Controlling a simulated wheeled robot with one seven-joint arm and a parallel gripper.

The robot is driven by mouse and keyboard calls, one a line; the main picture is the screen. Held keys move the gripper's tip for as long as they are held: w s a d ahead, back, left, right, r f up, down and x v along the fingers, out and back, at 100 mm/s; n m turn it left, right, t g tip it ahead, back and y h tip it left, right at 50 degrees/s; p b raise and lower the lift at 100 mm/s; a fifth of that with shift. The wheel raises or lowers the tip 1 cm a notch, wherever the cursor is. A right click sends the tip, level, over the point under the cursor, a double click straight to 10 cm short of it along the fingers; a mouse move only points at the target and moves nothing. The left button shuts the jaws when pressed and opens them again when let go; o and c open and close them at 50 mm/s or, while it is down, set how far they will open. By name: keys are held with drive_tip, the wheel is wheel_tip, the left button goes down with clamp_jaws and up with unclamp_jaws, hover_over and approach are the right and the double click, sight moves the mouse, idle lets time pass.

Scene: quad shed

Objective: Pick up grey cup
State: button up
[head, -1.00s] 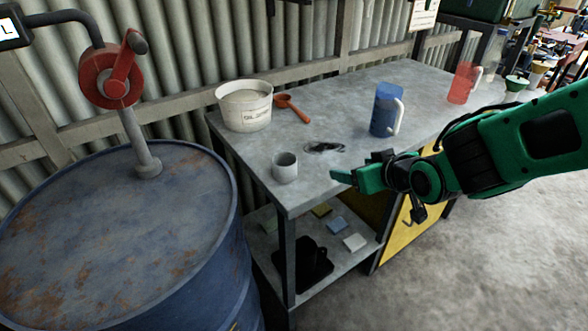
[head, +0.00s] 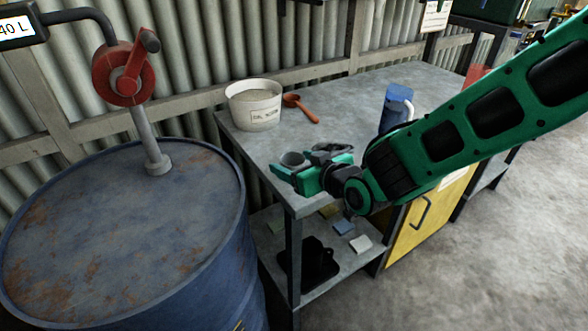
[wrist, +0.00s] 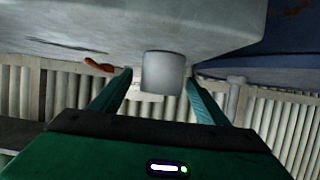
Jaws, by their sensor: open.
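The grey cup (head: 293,158) stands upright near the front left corner of the workbench (head: 345,90). In the head view, my gripper (head: 300,172) is at the cup and hides its lower part. In the wrist view, the grey cup (wrist: 163,73) shows between the two spread green fingers of my gripper (wrist: 160,76). A gap shows on each side of the cup there, so the fingers look apart from it. My gripper is open and holds nothing.
A white bucket (head: 254,108) and an orange scoop (head: 300,107) stand behind the cup. A blue jug (head: 396,98) is to the right, partly behind my arm. A red jug (head: 474,75) is farther back. A rusty blue drum (head: 120,225) stands left of the bench.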

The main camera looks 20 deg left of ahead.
sight(288, 161)
drive_tip(key=x, duration=0.5)
drive_tip(key=shift+s+f, duration=0.1)
drive_tip(key=c, duration=1.1)
